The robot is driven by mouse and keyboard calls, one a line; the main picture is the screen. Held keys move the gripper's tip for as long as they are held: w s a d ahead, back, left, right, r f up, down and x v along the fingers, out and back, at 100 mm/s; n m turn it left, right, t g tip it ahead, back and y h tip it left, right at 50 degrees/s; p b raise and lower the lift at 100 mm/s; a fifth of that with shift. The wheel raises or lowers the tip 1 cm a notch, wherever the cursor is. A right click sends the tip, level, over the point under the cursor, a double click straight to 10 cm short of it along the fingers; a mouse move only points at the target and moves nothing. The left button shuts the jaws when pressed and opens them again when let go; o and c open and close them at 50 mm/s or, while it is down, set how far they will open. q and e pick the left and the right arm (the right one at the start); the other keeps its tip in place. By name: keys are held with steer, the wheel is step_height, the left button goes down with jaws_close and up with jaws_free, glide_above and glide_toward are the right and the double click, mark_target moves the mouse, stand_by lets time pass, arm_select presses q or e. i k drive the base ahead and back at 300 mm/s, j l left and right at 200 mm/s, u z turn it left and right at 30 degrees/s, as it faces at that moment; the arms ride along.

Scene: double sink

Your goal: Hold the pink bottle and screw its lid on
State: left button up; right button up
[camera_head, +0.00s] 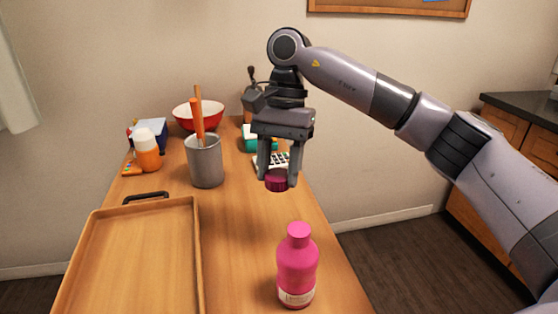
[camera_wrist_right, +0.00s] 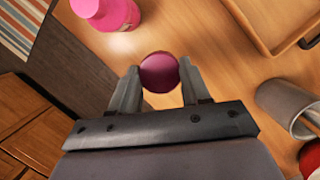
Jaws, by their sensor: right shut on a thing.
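The pink bottle (camera_head: 297,268) stands upright on the table near its front right edge, and its neck top shows no lid on it. It also shows at the top left of the right wrist view (camera_wrist_right: 108,12). My right gripper (camera_head: 277,182) is shut on the dark magenta lid (camera_head: 276,181), holding it above the table, behind and above the bottle. In the right wrist view the lid (camera_wrist_right: 159,72) sits between the two fingertips. The lid and bottle are apart. My left gripper is not in view.
A wooden tray (camera_head: 197,255) lies on the table's left side. A grey metal cup (camera_head: 205,163) with orange-handled utensils stands behind it. An orange and white bottle (camera_head: 147,150), a red bowl (camera_head: 190,110) and a calculator-like item (camera_head: 270,161) are farther back. Table around the pink bottle is clear.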

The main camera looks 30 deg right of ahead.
mark_target(298, 256)
steer(key=k+l, duration=0.2)
steer(key=l, duration=0.2)
steer(key=k+l+u, duration=0.1)
steer(key=k+l, duration=0.35)
steer(key=l, duration=0.25)
